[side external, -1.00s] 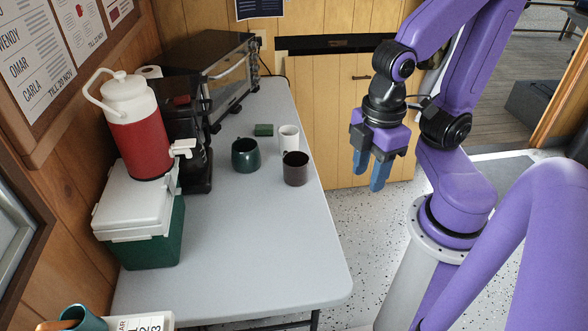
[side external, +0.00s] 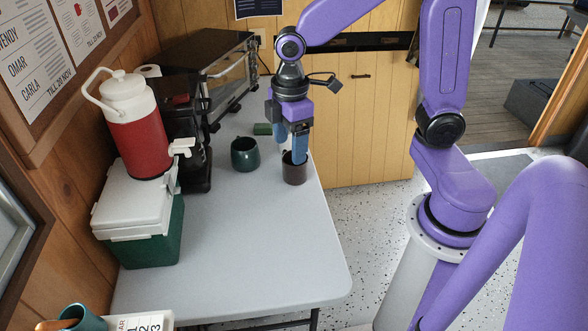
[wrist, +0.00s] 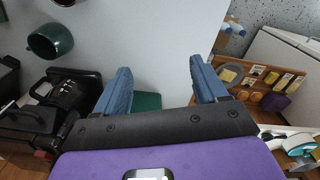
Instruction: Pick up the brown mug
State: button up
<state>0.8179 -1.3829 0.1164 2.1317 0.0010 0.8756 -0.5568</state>
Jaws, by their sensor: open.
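The brown mug (side external: 294,172) stands upright on the table near its right edge. Only a sliver of it shows at the top edge of the wrist view (wrist: 65,2). My gripper (side external: 291,152) points down with its blue fingers apart and nothing held between them. In the side view its fingertips overlap the mug's rim, but I cannot tell whether they touch it. In the wrist view the mug lies off to the upper left, outside the space between my fingertips (wrist: 158,75).
A dark green mug (side external: 245,154) stands left of the brown one. A coffee maker (side external: 187,135), cooler box (side external: 140,215) and red jug (side external: 137,135) line the left.

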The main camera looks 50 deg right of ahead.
jog(key=w+d+f, duration=0.2)
jog(key=w+d, duration=0.2)
jog(key=w, duration=0.3)
send_over(286, 156)
jog(key=w+d, duration=0.2)
notch_tip(286, 156, down, 8)
notch_tip(286, 156, down, 17)
jog(key=shift+s+d, duration=0.15)
jog(key=c, duration=1.2)
jog(key=shift+r, duration=0.1)
